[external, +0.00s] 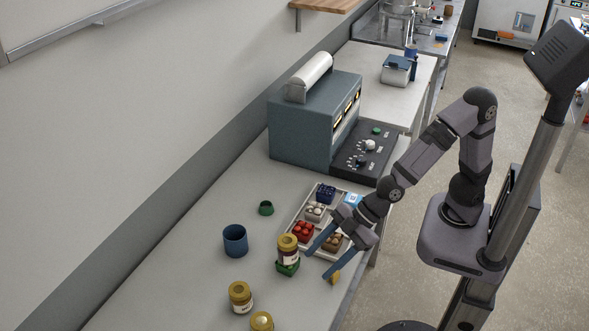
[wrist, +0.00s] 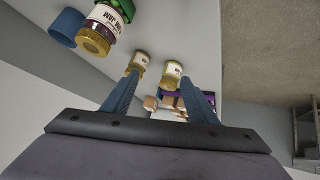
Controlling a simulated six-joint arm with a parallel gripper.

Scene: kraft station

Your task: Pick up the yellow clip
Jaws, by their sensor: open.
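A small yellow-orange piece (external: 335,278), which looks like the yellow clip, lies on the bench near its front edge. It is beside the tip of one of my gripper's blue fingers; I cannot tell whether they touch. My gripper (external: 319,265) is open, its fingers spread and pointing down toward the bench. In the wrist view the open fingers (wrist: 161,76) have jars beyond them. I cannot make out the clip for sure there.
A jam jar (external: 288,247) on a green block stands left of the fingers. More gold-lidded jars (external: 240,296) stand nearer the camera. A blue cup (external: 235,240) is farther left. A tray (external: 297,216) with coloured blocks lies behind. The grey machine (external: 300,127) stands beyond.

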